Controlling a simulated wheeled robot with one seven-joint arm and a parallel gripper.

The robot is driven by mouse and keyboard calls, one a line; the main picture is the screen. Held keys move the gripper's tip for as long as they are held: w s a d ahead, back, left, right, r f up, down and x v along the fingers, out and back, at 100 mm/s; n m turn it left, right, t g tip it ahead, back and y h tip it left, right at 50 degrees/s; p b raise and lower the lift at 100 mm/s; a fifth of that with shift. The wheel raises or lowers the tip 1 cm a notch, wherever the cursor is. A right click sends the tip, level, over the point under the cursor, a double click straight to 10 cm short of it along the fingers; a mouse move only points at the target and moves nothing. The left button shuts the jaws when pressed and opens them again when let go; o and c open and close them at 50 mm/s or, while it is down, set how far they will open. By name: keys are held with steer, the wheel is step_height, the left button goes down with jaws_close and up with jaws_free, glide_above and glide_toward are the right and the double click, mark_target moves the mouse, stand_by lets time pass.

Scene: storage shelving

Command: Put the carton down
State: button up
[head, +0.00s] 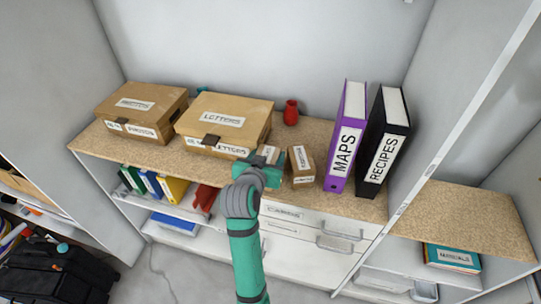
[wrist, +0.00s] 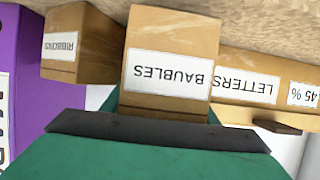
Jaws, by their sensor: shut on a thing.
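A small brown carton labelled BAUBLES (wrist: 168,38) fills the middle of the wrist view, its label upside down there. In the head view the carton (head: 269,153) shows just beyond my teal gripper (head: 262,172), which hides part of it. My gripper (wrist: 158,132) is shut on the carton, near the front edge of the wooden counter (head: 225,170). I cannot tell whether the carton's base touches the counter. A small carton labelled RIBBONS (wrist: 80,45) stands to its right in the head view (head: 301,162), with a narrow gap.
A large LETTERS box (head: 237,108) is close on the left, with another brown box (head: 150,102) beyond it. Purple MAPS (head: 346,140) and black RECIPES (head: 385,145) binders stand at right. A red vase (head: 290,112) is behind. Some counter is bare between the vase and the small cartons.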

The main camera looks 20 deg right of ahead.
steer(key=shift+x, duration=0.85)
steer(key=shift+a+f, duration=0.1)
steer(key=shift+f, duration=0.3)
steer(key=shift+s+f, duration=0.1)
steer(key=o, duration=1)
